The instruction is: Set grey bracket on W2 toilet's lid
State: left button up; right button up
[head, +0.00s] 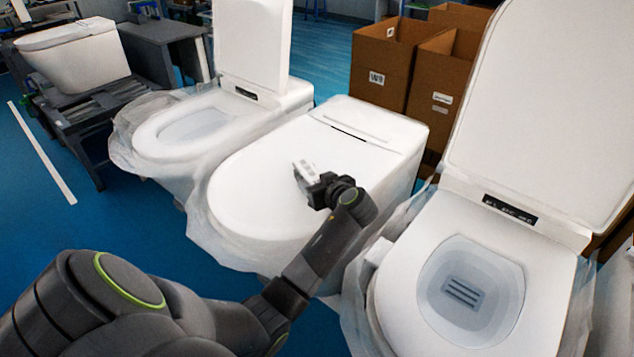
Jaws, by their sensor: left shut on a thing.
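My left gripper (318,188) is over the closed white lid (262,190) of the middle toilet. It is shut on a small light grey piece, which looks like the grey bracket (304,171). The bracket is at or just above the lid surface; I cannot tell whether it touches. The gripper hides part of it. No W2 mark is readable on any toilet. My right gripper is not in view.
An open-lidded toilet (540,257) stands close on the right, its bowl holding a grey slotted piece (462,291). Another open toilet (260,98) stands at left. Cardboard boxes (400,60) are behind. A white toilet (75,55) rests on a dark stand. Blue floor is clear at left.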

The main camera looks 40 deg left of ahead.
pick_arm(q)
jog(key=o, duration=0.5)
jog(key=shift+f, duration=0.1)
jog(key=o, duration=0.5)
jog(key=shift+r, duration=0.2)
jog(key=shift+d, duration=0.3)
jog(key=b+v, duration=0.3)
jog(key=v, duration=0.7)
jog(key=shift+s+d, duration=0.15)
jog(key=shift+d, duration=0.05)
jog(key=shift+s+d+r, duration=0.3)
jog(key=shift+d, duration=0.05)
jog(key=shift+f, duration=0.1)
